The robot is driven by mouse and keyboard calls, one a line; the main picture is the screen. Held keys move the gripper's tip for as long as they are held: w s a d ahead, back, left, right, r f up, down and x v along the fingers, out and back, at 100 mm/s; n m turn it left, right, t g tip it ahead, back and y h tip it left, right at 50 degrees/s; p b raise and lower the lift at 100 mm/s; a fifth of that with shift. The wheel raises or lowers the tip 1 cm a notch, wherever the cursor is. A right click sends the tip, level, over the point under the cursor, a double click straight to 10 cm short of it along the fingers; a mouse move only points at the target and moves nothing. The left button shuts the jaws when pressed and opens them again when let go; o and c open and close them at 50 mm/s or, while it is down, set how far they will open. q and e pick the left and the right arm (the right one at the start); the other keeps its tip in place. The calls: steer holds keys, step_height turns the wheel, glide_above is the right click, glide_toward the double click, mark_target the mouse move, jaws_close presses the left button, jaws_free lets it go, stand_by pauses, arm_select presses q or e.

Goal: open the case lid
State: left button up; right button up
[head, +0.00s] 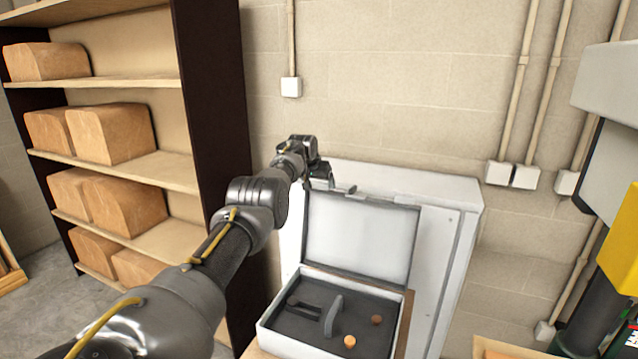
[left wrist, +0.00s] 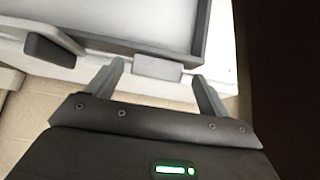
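The case (head: 265,332) stands low in front of the white cabinet, its lid (head: 357,238) raised about upright on the back edge. Its pale inner face and grey rim show. My left gripper (head: 320,181) is at the lid's upper left edge. In the left wrist view, the lid (left wrist: 150,18) crosses the top, and my left gripper (left wrist: 158,73) has its fingers spread on either side of a small grey tab (left wrist: 157,68) on the lid's edge. Contact is not clear. A dark block (left wrist: 54,48) sits left of the tab. My right gripper is out of view.
The case holds a dark insert with a grey upright piece (head: 333,313), an orange knob (head: 350,341) and a brown knob (head: 376,320). The white cabinet (head: 455,250) stands close behind. A shelf (head: 120,165) with brown blocks is at left, a machine (head: 612,170) at right.

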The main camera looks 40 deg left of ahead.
arm_select(q)
steer(key=shift+w+d+b, duration=0.1)
steer(key=shift+b, duration=0.4)
steer(key=s+b, duration=0.1)
steer(key=b, duration=0.1)
steer(key=r+b, duration=0.1)
steer(key=shift+s+d+r+b, duration=0.2)
steer(key=shift+s+r+b, duration=0.05)
steer(key=shift+s+b, duration=0.15)
steer(key=b+v, duration=0.3)
steer(key=v, duration=0.5)
steer(key=shift+r+b, duration=0.3)
steer(key=shift+r, duration=0.05)
steer(key=shift+w, duration=0.1)
